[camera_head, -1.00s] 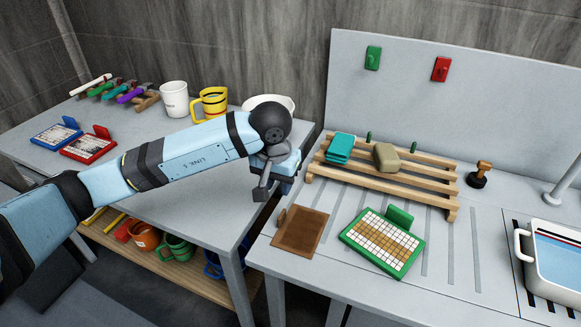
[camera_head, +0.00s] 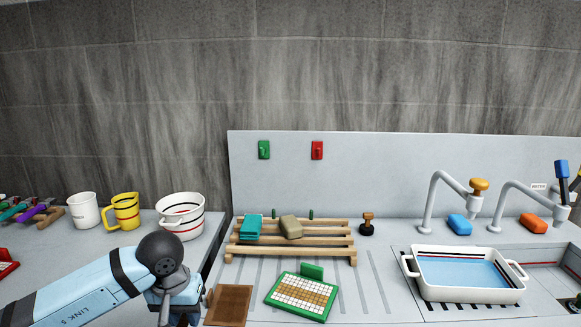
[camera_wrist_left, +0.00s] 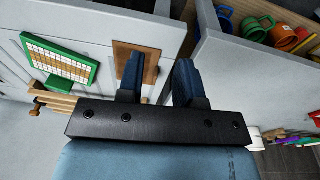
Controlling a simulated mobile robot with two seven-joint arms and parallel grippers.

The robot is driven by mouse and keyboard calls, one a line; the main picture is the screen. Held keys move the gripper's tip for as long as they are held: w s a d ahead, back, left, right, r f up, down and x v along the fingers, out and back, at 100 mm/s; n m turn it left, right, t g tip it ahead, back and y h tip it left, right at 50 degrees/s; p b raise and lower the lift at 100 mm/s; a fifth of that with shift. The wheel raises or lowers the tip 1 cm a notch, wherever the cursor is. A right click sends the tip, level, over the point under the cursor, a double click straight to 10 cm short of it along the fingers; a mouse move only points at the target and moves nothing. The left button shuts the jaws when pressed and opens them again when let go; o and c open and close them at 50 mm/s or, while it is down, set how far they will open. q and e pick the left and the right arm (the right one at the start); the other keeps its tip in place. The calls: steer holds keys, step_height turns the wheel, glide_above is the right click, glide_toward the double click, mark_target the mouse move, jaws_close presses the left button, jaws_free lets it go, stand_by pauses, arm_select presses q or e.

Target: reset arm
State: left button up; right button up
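My left arm comes in at the lower left of the head view. Its gripper (camera_head: 178,308) hangs at the bottom edge, over the gap between the two tables and just left of a brown board (camera_head: 229,304). In the left wrist view the two fingers of the left gripper (camera_wrist_left: 158,76) stand apart with nothing between them. A green-framed mosaic panel (camera_head: 302,296) lies right of the brown board; it also shows in the left wrist view (camera_wrist_left: 60,62). My right gripper does not show.
A wooden rack (camera_head: 290,248) holds teal cloths (camera_head: 250,227) and a tan sponge (camera_head: 291,227). A white basin of water (camera_head: 410,270) stands right, below taps. A white bowl (camera_head: 181,216), yellow mug (camera_head: 123,212) and white mug (camera_head: 84,211) stand left. Cups fill a low shelf (camera_wrist_left: 251,31).

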arm_select(q)
steer(key=s+d+f+n+g+h, duration=0.35)
steer(key=s+d+h, duration=0.2)
steer(key=d, duration=0.45)
steer(key=s+d+r+n+t+h, duration=0.2)
steer(key=s+d+n+h, duration=0.15)
steer(key=n+h, duration=0.45)
steer(key=s+d+r+n+t+h, duration=0.2)
steer(key=d+n+h, duration=0.35)
steer(key=n, duration=0.55)
steer(key=w+a+f+n+t+y, duration=0.1)
steer(key=a+f+n+t+y, duration=0.55)
steer(key=n, duration=0.95)
steer(key=a+f+n+t+y, duration=0.4)
steer(key=n+t, duration=0.5)
steer(key=n, duration=0.7)
steer(key=s+a+f+n+g+y, duration=0.3)
steer(key=s+f+n, duration=0.3)
steer(key=f+n, duration=0.2)
steer(key=s+a+f+n+g+y, duration=0.3)
steer(key=s+a+f+n+g, duration=0.1)
steer(key=s+f+n, duration=0.4)
step_height(320, 180, up, 11)
steer(key=w+m+p, duration=0.1)
steer(key=p, duration=1.2)
steer(key=shift+r+t, duration=0.15)
steer(key=shift+t, duration=0.25)
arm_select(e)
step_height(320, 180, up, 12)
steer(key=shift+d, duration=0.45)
